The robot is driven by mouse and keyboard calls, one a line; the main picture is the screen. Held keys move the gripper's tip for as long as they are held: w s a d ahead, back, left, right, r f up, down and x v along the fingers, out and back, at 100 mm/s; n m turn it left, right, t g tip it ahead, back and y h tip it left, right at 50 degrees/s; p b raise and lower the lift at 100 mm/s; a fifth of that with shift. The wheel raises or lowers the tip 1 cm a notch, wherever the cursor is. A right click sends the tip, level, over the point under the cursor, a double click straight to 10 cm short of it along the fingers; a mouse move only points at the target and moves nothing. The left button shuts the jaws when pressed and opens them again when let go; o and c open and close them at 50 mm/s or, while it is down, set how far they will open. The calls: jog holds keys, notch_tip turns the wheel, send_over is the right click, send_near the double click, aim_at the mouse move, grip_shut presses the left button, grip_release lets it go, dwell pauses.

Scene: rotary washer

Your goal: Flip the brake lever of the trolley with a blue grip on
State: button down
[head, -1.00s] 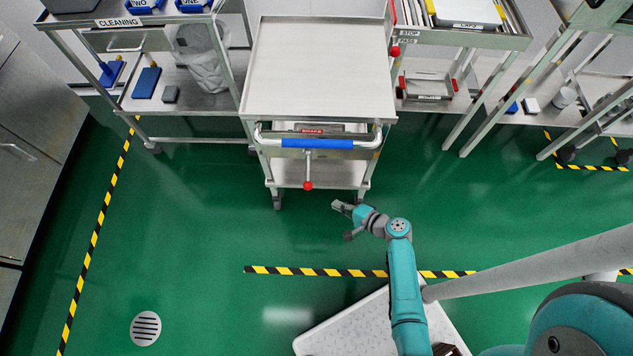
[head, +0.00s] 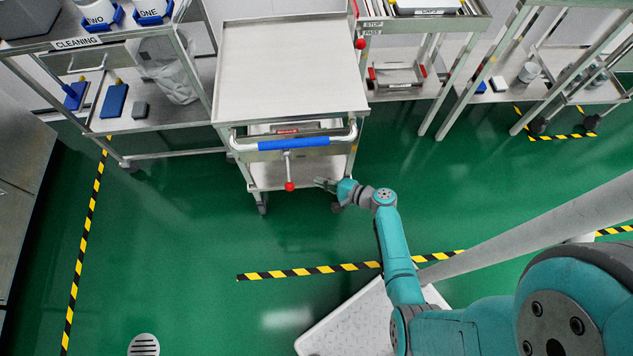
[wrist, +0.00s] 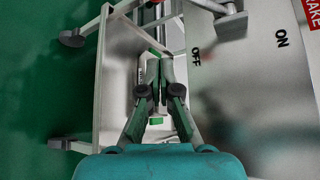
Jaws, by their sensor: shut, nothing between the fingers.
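The trolley (head: 290,65) with the blue grip (head: 293,143) stands at the upper middle of the head view. Its brake lever (head: 287,168) hangs from the front below the grip and ends in a red knob (head: 289,186). My gripper (head: 321,183) is just right of the knob, with a small gap seen from above. In the wrist view my gripper (wrist: 160,62) is shut and empty, pointing toward the trolley's frame. A metal panel (wrist: 240,95) there carries OFF and ON marks, with part of a red brake label (wrist: 313,12). I cannot make out the red knob there.
A cleaning trolley (head: 150,50) with blue items stands left. Another trolley (head: 430,25) with a STOP/PASS label and red knob stands right. Green floor in front of the trolleys is clear, with a striped line (head: 310,270) and a drain (head: 143,345).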

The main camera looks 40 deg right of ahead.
aim_at(289, 176)
jog(key=w+a, duration=0.4)
jog(key=a, duration=0.2)
jog(key=shift+w+a+f, duration=0.15)
jog(key=shift+w+f, duration=0.15)
jog(key=shift+w, duration=0.1)
dwell(0.3)
jog(key=shift+s+r, duration=0.1)
dwell(0.3)
